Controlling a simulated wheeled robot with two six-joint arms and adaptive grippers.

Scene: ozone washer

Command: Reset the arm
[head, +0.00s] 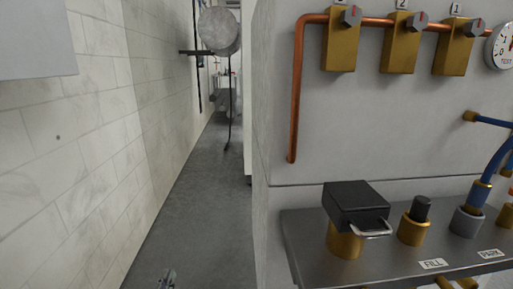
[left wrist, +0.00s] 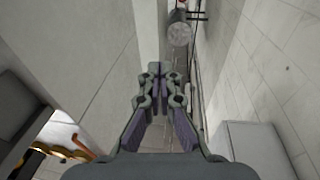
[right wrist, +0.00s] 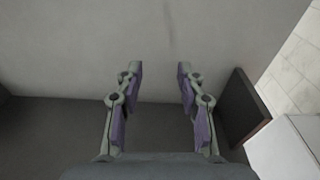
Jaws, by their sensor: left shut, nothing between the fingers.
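My left gripper (head: 168,277) shows at the bottom edge of the head view, only its tip visible, over the grey floor and left of the steel shelf. In the left wrist view my left gripper (left wrist: 161,72) is shut, its fingertips together with nothing between them. In the right wrist view my right gripper (right wrist: 159,75) is open, its fingers apart and empty, in front of a plain pale surface. The right gripper does not show in the head view.
A panel (head: 400,125) with brass valves and a copper pipe (head: 295,100) stands at the right. Below it a steel shelf (head: 310,250) bears a black box (head: 355,205) and fittings. A tiled wall (head: 80,150) is at the left. The floor (head: 200,200) between is clear.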

